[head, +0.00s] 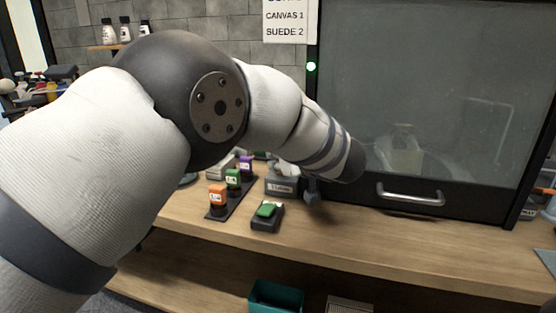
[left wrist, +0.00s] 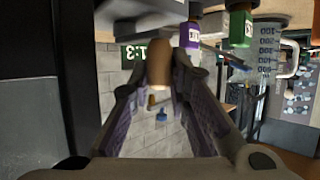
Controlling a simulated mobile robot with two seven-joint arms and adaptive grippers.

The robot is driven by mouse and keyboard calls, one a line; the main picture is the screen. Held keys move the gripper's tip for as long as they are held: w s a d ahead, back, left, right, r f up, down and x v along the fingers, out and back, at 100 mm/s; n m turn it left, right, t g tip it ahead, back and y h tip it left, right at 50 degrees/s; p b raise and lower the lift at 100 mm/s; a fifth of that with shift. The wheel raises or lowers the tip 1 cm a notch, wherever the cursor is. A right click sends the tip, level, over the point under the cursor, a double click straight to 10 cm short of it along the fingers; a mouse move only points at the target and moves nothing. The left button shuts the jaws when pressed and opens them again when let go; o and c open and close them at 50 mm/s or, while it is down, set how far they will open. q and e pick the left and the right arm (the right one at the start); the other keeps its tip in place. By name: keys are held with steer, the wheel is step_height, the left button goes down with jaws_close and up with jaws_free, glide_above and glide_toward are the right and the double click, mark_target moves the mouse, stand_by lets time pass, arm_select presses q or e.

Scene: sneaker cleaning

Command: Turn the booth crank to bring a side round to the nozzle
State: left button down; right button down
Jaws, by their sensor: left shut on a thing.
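The booth (head: 440,60) stands at the right in the head view, with a dark frame, a grey see-through front and a metal bar handle (head: 410,195). A pale shape, perhaps a sneaker, shows dimly inside it (head: 403,140). My left arm reaches across to the booth's left edge and hides most of the left gripper there. In the left wrist view my left gripper (left wrist: 160,85) is shut on a brown wooden knob (left wrist: 159,64), which looks like the crank's handle. The rest of the crank and the nozzle cannot be made out. My right gripper is not in view.
A green light (head: 311,67) glows on the booth frame, beside a sign (head: 289,20). Orange (head: 217,197), green (head: 233,179) and purple bottles stand on the bench, near a box with a green top (head: 267,211). A teal bin (head: 276,297) is below. The bench front is clear.

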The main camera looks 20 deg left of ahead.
arm_select(q)
steer(key=shift+d+r+n+y, duration=0.1)
steer(key=shift+d+n+y, duration=0.05)
steer(key=shift+n+y, duration=0.15)
stand_by(0.4)
steer(key=c, duration=1.5)
jaws_free()
